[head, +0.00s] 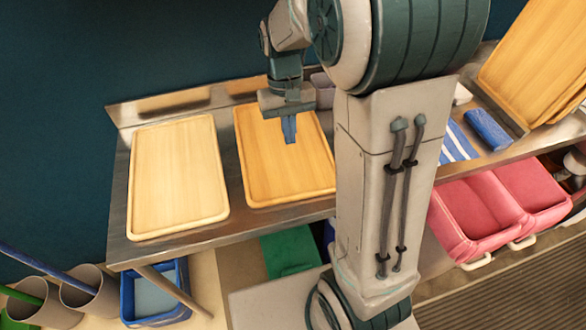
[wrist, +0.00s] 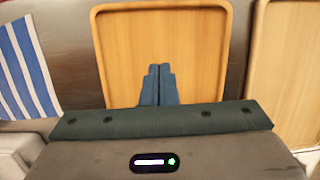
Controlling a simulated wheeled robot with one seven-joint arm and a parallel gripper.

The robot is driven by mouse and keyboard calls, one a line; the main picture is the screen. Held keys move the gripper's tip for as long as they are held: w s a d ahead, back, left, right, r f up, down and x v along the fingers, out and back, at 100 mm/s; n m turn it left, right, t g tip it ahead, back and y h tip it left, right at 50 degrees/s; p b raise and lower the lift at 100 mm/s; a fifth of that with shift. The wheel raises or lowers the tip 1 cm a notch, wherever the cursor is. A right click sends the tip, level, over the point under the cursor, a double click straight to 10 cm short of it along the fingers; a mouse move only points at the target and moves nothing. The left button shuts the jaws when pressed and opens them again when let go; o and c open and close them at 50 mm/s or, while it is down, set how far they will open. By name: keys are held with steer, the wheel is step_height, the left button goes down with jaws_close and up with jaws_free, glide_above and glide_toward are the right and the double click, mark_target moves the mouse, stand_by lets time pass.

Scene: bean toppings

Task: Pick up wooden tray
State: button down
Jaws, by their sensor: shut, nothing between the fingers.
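Two wooden trays lie flat side by side on the metal counter. The pale left tray (head: 178,178) is clear of my arm. The more orange middle tray (head: 290,172) lies beneath my gripper (head: 289,130), which points down over its upper part. In the wrist view my gripper (wrist: 158,84) has its blue fingers together and empty, seen against the orange tray (wrist: 190,40). The pale tray (wrist: 290,75) shows at the right edge there. I cannot tell how high the fingertips are above the tray. More wooden trays (head: 535,55) lean at the far right.
The metal counter (head: 128,200) has a raised back edge. A blue-striped cloth (head: 457,142) and a blue item (head: 487,130) lie to the right. Pink bins (head: 480,210), a green bin (head: 290,250) and a blue bin (head: 155,292) stand below the counter.

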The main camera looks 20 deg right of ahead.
mark_target(297, 191)
steer(key=x, duration=1)
steer(key=shift+a+f+p, duration=0.1)
steer(key=shift+f+p, duration=0.1)
steer(key=shift+p, duration=0.1)
steer(key=s+p, duration=0.1)
steer(key=s, duration=0.2)
steer(key=shift+r, duration=0.15)
steer(key=shift+s, duration=0.4)
